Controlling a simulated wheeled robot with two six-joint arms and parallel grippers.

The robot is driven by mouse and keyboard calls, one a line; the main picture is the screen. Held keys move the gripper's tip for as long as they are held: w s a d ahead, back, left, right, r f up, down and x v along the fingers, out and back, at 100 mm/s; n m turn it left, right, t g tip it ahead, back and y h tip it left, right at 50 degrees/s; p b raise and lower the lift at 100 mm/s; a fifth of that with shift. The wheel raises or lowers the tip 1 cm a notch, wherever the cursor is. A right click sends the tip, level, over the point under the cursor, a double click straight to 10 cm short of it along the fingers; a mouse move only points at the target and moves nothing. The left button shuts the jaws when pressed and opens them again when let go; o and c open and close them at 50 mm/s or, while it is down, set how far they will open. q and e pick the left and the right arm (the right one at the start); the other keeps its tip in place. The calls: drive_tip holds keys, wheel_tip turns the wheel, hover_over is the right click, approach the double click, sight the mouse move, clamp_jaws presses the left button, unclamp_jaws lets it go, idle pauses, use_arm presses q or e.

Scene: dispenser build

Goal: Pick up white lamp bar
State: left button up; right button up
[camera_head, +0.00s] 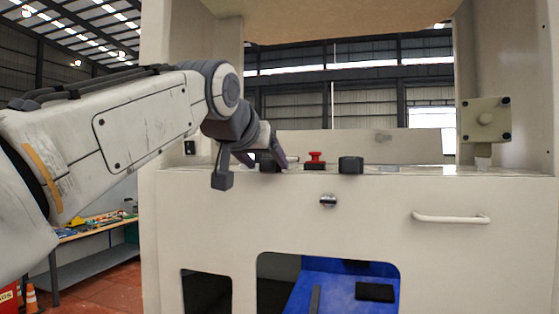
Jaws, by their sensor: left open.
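My left gripper (247,172) is open and empty. It hangs over the front edge of the white dispenser cabinet's ledge, left of the red button. One dark finger reaches down in front of the cabinet face, and the other is near the ledge top. I cannot pick out the white lamp bar for certain. A long pale panel (350,146) stands across the back of the ledge, but I cannot tell whether the bar is part of it. My right gripper is not in view.
On the ledge are a red button (315,157) and a black block (350,165). The cabinet front (350,222) has a white handle (451,217) and openings below. A workbench (95,228) stands at left.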

use_arm(q)
drive_tip(key=shift+c, duration=0.3)
clamp_jaws()
drive_tip(key=shift+r, duration=0.1)
